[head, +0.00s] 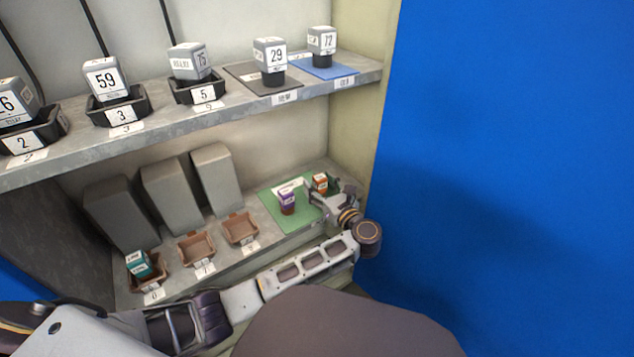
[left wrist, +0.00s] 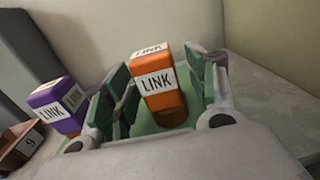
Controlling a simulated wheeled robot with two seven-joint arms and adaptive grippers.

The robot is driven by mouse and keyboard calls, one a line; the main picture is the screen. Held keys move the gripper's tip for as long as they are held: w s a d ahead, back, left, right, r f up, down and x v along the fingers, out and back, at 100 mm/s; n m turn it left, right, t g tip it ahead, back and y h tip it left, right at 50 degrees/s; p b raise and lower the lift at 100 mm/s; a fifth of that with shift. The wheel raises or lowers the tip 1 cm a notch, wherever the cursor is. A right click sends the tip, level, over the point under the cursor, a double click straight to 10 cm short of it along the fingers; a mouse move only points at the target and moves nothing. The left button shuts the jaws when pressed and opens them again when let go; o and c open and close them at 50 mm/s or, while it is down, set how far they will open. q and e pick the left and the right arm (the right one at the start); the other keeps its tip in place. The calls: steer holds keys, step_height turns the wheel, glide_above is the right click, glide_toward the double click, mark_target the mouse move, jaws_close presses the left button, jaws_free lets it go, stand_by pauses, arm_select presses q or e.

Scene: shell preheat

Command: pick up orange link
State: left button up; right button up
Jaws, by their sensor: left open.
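The orange link (head: 320,183) is a small block with a white LINK label. It stands on a green mat (head: 275,209) at the right end of the lower shelf. In the left wrist view the orange link (left wrist: 159,92) sits between the green-padded fingers of my left gripper (left wrist: 168,100). The fingers are open, with a gap visible beside the block. In the head view my left gripper (head: 332,196) reaches the mat from the front right. My right gripper is not in view.
A purple link (head: 287,199) stands on the mat just left of the orange one. Brown trays (head: 240,229) and a teal block (head: 139,264) are further left. The upper shelf (head: 225,115) overhangs with several labelled grey blocks. A side wall (head: 357,110) closes the right.

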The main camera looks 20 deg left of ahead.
arm_select(q)
steer(key=shift+w+a, duration=0.15)
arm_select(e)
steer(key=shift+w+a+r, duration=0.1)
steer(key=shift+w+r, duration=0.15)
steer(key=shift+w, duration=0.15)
arm_select(q)
steer(key=shift+c, duration=0.2)
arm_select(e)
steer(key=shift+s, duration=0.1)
arm_select(q)
steer(key=c, duration=1.1)
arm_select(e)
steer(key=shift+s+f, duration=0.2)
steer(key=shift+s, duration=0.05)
arm_select(q)
steer(key=shift+r, duration=0.25)
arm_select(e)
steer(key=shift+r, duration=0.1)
